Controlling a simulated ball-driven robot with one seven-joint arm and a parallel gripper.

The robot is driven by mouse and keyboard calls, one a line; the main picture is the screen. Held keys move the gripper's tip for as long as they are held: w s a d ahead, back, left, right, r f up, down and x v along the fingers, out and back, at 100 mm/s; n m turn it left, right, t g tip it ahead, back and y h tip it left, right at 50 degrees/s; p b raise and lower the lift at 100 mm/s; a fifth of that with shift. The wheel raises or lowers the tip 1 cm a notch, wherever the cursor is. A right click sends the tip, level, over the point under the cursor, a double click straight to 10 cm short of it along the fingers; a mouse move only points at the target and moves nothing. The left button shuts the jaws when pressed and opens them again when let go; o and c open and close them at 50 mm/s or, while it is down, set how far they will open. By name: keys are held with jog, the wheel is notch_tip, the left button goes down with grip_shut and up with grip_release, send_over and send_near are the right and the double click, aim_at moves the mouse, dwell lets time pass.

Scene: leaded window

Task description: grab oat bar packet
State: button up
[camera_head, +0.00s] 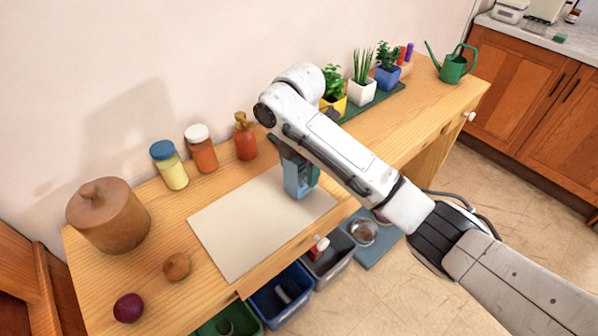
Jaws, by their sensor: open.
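My gripper (299,188) points down over the right part of the pale mat (245,225) on the wooden table. Its blue jaws are open; the space between them is hard to see from this angle. I cannot make out an oat bar packet for certain in this view. My arm and gripper cover part of the table behind them.
Jars (202,155), a red bottle (245,142) and a wooden pot (108,217) line the back left. An onion (177,266) lies near the front. Potted plants (362,88) stand behind my arm. Bins (281,299) sit below the front edge. The mat's left is clear.

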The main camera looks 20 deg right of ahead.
jog(key=shift+f, duration=0.4)
jog(key=c, duration=1)
jog(key=shift+r, duration=0.1)
jog(key=shift+c, duration=0.2)
